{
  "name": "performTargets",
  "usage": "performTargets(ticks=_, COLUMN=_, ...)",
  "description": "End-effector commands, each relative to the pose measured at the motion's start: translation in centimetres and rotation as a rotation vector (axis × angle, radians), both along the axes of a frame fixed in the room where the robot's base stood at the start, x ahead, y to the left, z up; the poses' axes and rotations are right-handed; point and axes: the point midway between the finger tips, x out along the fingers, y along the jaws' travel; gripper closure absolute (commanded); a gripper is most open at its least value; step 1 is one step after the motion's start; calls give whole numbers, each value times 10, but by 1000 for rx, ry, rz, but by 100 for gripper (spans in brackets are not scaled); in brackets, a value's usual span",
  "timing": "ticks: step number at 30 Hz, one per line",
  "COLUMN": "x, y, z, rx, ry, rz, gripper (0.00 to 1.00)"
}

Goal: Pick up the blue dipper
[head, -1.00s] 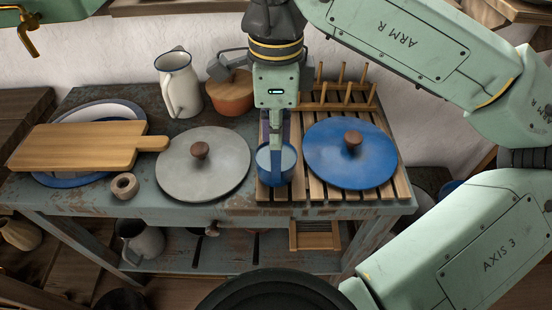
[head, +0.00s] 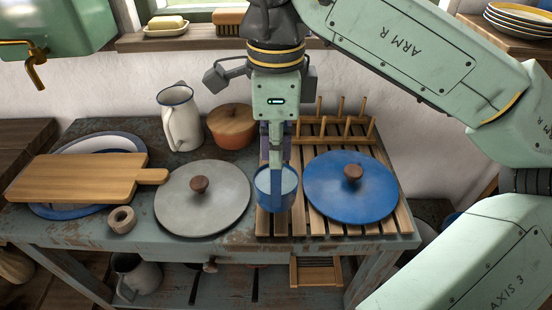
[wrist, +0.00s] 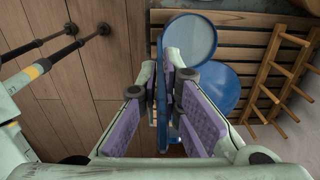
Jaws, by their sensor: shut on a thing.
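The blue dipper (head: 276,190) has a round cup and hangs upright below my gripper (head: 277,160), over the left part of the slatted wooden rack (head: 328,226). My gripper is shut on its handle. In the wrist view the handle (wrist: 163,95) runs between the purple finger pads of my gripper (wrist: 165,105), and the cup (wrist: 190,42) shows beyond them. The cup seems slightly above the slats, but the gap is hard to judge.
A blue lid (head: 335,190) lies right of the dipper, a grey lid (head: 180,205) left. Behind are a rack with pegs (head: 335,128), an orange pot (head: 230,130) and a white jug (head: 182,125).

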Motion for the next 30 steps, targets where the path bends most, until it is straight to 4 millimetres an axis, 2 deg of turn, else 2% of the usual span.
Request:
performTargets(ticks=15, x=0, y=0, z=44, rx=0, ry=-1, rz=-2, gripper=100)
performTargets(ticks=30, x=0, y=0, z=63, rx=1, ry=-1, rz=0, gripper=100)
